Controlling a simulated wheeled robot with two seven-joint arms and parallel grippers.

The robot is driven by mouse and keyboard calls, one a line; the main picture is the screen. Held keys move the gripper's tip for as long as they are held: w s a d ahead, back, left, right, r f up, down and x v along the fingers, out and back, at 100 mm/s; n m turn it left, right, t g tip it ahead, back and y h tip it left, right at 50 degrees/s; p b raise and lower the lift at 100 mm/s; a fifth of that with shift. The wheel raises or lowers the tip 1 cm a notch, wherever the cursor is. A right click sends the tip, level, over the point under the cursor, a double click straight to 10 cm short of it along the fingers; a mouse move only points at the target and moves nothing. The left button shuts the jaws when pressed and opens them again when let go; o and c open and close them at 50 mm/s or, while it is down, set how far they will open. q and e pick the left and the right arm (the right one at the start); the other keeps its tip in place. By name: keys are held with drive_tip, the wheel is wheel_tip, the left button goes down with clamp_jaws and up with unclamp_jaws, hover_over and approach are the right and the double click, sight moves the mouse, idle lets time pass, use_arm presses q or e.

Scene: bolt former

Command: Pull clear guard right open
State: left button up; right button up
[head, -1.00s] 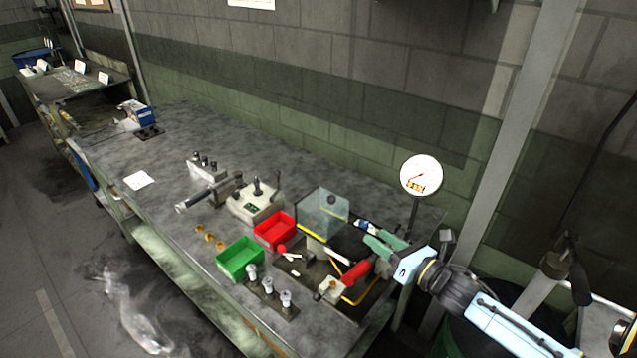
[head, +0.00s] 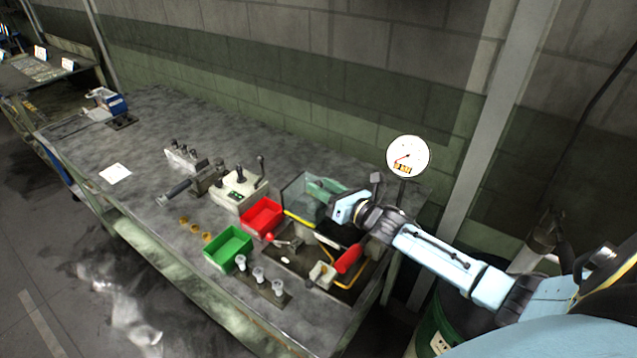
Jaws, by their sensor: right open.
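The clear guard (head: 297,203) is a transparent box with a yellow lower edge, on the bench behind the red bin. The fingers are open. I cannot tell whether they touch the guard. The gripper's body hides the guard's right edge. My left gripper is not in view.
A red bin (head: 262,214) and a green bin (head: 229,246) stand in front. A red-handled lever (head: 348,259) and a yellow bent bar (head: 359,283) lie close by on the right. A round gauge (head: 408,156) stands behind my right arm.

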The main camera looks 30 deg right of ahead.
drive_tip(key=shift+x, duration=1.15)
clamp_jaws()
